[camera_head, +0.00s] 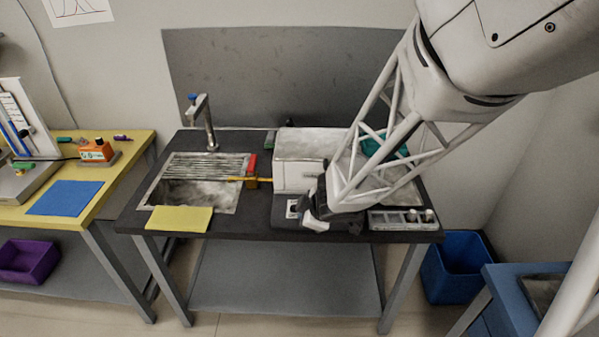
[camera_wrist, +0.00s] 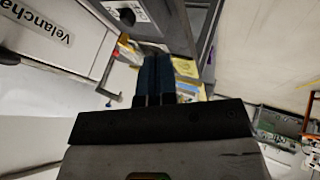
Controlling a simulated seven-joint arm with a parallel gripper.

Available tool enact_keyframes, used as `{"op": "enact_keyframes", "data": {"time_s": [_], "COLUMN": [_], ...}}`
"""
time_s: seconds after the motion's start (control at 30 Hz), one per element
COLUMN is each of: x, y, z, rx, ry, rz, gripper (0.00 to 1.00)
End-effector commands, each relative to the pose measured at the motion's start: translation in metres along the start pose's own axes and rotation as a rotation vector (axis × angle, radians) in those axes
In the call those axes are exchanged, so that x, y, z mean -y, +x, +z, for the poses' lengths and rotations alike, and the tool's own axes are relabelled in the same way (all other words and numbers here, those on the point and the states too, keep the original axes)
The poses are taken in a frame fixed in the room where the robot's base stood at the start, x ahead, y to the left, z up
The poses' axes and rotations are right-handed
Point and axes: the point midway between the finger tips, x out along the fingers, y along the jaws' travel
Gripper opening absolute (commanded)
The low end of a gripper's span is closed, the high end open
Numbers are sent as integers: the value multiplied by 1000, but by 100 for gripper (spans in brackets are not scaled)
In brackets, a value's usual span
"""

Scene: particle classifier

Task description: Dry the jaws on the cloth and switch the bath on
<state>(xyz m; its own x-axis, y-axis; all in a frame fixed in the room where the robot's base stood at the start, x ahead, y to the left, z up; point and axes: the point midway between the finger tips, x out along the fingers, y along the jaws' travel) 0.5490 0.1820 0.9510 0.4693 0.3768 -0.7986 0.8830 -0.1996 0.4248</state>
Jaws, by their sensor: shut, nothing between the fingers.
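The white bath unit (camera_head: 300,158) stands on the dark bench, right of the sink. A small pale plate with a dark part (camera_head: 292,208), perhaps its switch, is at its front; a similar one (camera_wrist: 127,12) shows in the wrist view. I cannot tell whether it is on. The yellow cloth (camera_head: 180,219) lies flat at the bench's front edge, below the sink. My gripper (camera_head: 312,222) is low at the front of the bath, right of the plate and clear of the cloth. In the wrist view its dark blue fingers (camera_wrist: 155,68) are together and empty.
The sink (camera_head: 200,190) with a ribbed drainer and tap (camera_head: 207,122) is left of the bath. A grey tray with small vials (camera_head: 405,218) sits at the bench's right front. A blue bin (camera_head: 458,265) stands on the floor at right. A blue mat (camera_head: 65,197) lies on the yellow table.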

Motion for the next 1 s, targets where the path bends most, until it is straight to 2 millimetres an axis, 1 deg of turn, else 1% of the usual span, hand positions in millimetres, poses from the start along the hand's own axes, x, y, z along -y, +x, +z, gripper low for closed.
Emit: {"op": "enact_keyframes", "data": {"time_s": [0.7,0.9,1.0], "x": [0,0,-5], "y": [68,84,86], "z": [0,0,0], "rx": [1,1,1], "ry": [0,0,-1], "rz": [-1,-1,1], "gripper": [0,0,0]}}
